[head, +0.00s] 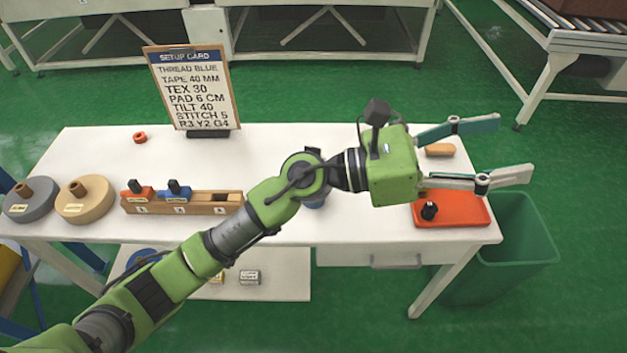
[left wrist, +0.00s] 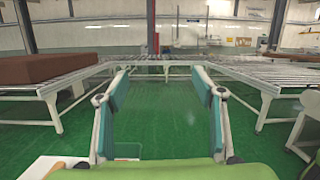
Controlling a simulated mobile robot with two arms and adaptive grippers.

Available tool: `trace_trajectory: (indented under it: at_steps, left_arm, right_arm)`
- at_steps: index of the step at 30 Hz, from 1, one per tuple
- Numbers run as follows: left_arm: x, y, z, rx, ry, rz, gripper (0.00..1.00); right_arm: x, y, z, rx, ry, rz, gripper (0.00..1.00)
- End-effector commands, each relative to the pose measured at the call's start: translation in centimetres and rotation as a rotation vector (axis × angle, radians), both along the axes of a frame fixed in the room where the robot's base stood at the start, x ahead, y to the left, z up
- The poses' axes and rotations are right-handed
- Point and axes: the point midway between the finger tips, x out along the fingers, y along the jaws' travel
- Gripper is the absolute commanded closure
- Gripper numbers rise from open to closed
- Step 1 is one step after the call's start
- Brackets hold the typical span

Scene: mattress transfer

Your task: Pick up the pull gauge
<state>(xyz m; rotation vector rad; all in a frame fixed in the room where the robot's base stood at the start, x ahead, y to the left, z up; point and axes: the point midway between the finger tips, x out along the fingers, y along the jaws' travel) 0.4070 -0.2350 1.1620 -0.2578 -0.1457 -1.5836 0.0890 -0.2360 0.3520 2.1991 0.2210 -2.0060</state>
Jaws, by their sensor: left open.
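My left gripper (head: 514,148) is open and empty, above the right end of the white table, its fingers pointing right past the edge. In the left wrist view the open fingers (left wrist: 160,82) face out across the floor. I cannot tell for sure which item is the pull gauge. A small black item (head: 429,211) stands in the orange-red tray (head: 465,212) below the gripper. A tan rounded item (head: 439,150) lies behind the tray, seen between the fingers. My right gripper is not in view.
The white table (head: 90,150) also holds a setup card (head: 193,90), a wooden rack (head: 185,203) with red and blue pieces, two discs (head: 84,199) and an orange ring (head: 139,137). A green bin (head: 510,250) stands at the right. Roller conveyors (left wrist: 250,75) lie beyond open floor.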

Motion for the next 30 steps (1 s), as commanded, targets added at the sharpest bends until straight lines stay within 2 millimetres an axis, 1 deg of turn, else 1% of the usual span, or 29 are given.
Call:
trace_trajectory:
  at_steps: [1,2,3,5,6,7,8,9,10,11,12,14,15,18,20,23,30]
  left_arm:
    - [-1.7,-1.4,-2.4,0.137,-0.192,-0.062,0.38]
    - [-2.4,-1.8,-4.3,0.223,-0.307,-0.101,0.38]
    - [-3.1,-2.0,-7.1,0.341,-0.456,-0.156,0.38]
    - [-2.9,-1.2,-11.4,0.525,-0.672,-0.238,0.38]
    - [-2.0,0.0,-14.2,0.653,-0.809,-0.295,0.38]
    - [-1.0,1.2,-16.1,0.754,-0.907,-0.336,0.38]
    - [0.3,2.7,-17.7,0.853,-0.998,-0.379,0.38]
    - [2.3,5.0,-19.5,0.989,-1.105,-0.435,0.38]
    - [4.0,6.8,-20.5,1.089,-1.178,-0.474,0.38]
    - [5.7,8.7,-21.1,1.185,-1.239,-0.512,0.38]
    - [7.9,11.3,-21.4,1.309,-1.310,-0.560,0.38]
    - [10.8,14.9,-21.2,1.476,-1.383,-0.622,0.38]
    - [12.4,16.9,-20.7,1.570,-1.415,-0.657,0.38]
    - [14.9,20.5,-19.4,1.734,-1.453,-0.717,0.38]
    - [15.7,21.6,-19.0,1.787,-1.461,-0.734,0.38]
    - [16.4,22.4,-19.6,1.821,-1.461,-0.749,0.38]
    - [18.0,22.8,-24.2,1.817,-1.460,-0.747,0.38]
  right_arm:
    - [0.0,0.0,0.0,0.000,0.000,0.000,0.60]
    - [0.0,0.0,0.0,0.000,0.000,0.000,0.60]
    - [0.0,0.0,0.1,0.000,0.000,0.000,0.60]
    - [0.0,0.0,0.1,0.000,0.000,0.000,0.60]
    - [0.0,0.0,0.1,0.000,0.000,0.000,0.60]
    - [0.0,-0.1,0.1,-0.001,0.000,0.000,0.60]
    - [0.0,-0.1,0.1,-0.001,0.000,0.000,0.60]
    - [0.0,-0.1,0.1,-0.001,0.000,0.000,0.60]
    - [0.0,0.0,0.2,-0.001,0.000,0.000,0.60]
    - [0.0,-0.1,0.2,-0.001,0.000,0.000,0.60]
    - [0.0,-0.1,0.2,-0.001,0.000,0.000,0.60]
    - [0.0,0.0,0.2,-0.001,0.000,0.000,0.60]
    - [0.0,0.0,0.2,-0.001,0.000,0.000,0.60]
    - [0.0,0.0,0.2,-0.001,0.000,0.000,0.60]
    - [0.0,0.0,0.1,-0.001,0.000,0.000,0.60]
    - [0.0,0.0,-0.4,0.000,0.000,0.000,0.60]
    - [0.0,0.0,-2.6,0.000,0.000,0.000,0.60]
